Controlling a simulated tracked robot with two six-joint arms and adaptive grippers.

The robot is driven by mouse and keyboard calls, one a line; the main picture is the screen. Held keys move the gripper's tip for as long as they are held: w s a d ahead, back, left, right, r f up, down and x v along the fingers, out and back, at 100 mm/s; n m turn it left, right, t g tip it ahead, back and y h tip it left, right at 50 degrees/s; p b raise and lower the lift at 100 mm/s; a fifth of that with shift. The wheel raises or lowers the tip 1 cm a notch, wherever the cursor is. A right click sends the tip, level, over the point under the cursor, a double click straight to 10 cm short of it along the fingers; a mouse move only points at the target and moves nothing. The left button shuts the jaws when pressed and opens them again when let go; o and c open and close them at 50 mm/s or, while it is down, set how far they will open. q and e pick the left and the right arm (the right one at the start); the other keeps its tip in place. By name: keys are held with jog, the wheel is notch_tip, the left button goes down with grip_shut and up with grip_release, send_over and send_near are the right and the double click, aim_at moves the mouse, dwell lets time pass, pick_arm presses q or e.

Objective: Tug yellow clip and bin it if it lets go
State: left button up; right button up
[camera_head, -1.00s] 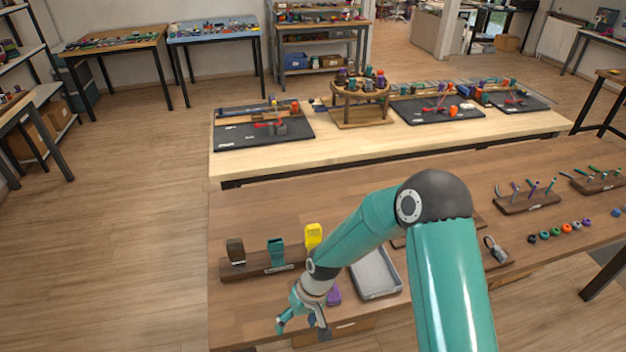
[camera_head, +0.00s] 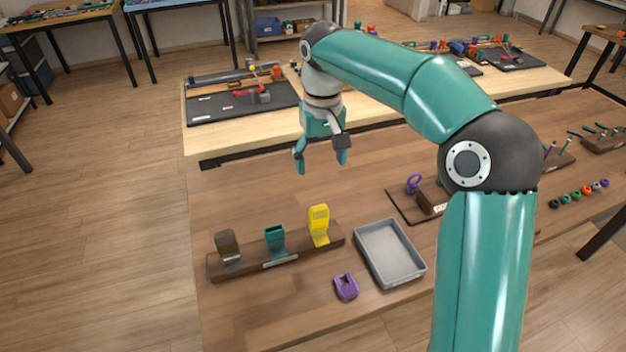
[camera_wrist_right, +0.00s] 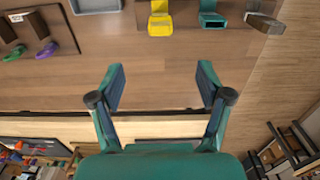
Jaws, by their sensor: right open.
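The yellow clip (camera_head: 319,225) stands upright at the right end of a dark wooden rack (camera_head: 290,252) on the near table. It also shows at the top of the right wrist view (camera_wrist_right: 160,22). A teal clip (camera_head: 275,240) and a dark brown-grey clip (camera_head: 228,246) stand on the same rack. A grey tray (camera_head: 390,254) lies to the right of the rack, and its edge shows in the wrist view (camera_wrist_right: 96,6). My right gripper (camera_head: 321,164) is open and empty, raised beyond the rack and apart from the yellow clip. My left gripper is not in view.
A purple clip (camera_head: 346,287) lies on the table in front of the tray. A wooden stand with a purple-handled tool (camera_head: 414,183) is farther right. A pale bench with a black mat (camera_head: 240,102) stands behind. The wood between rack and bench is clear.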

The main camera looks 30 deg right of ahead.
aim_at(319, 209)
notch_tip(319, 209, down, 17)
jog(key=shift+w+r, duration=0.1)
jog(key=shift+r, duration=0.05)
dwell(0.4)
jog(key=shift+c, duration=0.2)
jog(key=c, duration=1.1)
jog(key=o, duration=1.1)
jog(key=shift+o, duration=0.2)
jog(key=shift+r, duration=0.15)
